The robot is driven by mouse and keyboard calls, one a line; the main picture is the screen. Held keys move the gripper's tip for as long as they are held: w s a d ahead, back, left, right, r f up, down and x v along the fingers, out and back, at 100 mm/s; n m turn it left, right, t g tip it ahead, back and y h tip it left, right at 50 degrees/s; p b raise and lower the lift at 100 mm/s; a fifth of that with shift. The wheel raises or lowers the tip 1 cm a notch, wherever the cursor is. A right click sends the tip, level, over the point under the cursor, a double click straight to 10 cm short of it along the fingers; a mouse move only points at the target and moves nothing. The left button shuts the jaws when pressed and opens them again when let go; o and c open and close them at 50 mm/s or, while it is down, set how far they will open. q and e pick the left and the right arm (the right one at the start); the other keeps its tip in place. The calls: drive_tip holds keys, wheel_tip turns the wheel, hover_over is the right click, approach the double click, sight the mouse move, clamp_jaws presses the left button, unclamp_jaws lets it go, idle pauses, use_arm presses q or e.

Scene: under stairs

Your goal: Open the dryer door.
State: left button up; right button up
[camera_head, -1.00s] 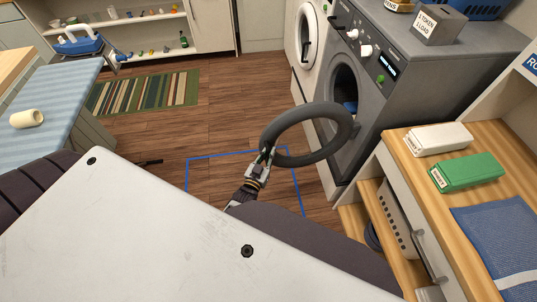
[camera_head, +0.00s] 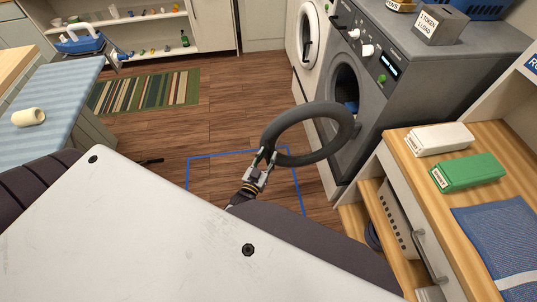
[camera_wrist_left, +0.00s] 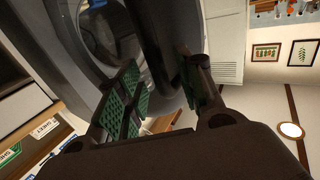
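The grey dryer (camera_head: 408,80) stands at the right with its dark round opening (camera_head: 343,95) showing. Its dark ring-shaped door (camera_head: 336,152) stands swung out from the opening, over the floor. My left gripper (camera_head: 266,158) is at the near-left edge of the door ring, its fingers apart on either side of the rim. In the left wrist view the fingers (camera_wrist_left: 160,92) with green pads stand apart, with the dark door rim (camera_wrist_left: 155,40) between and beyond them. Contact is hard to tell. My right gripper is not in view.
A white machine (camera_head: 304,45) stands behind the dryer. A wooden counter (camera_head: 415,180) with a white box (camera_head: 438,139) and a green box (camera_head: 467,172) is at the right. Blue tape (camera_head: 188,178) marks the floor. The wooden floor (camera_head: 225,110) left of the door is clear.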

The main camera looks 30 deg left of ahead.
use_arm(q)
drive_tip(key=s, duration=1)
drive_tip(key=shift+d, duration=0.25)
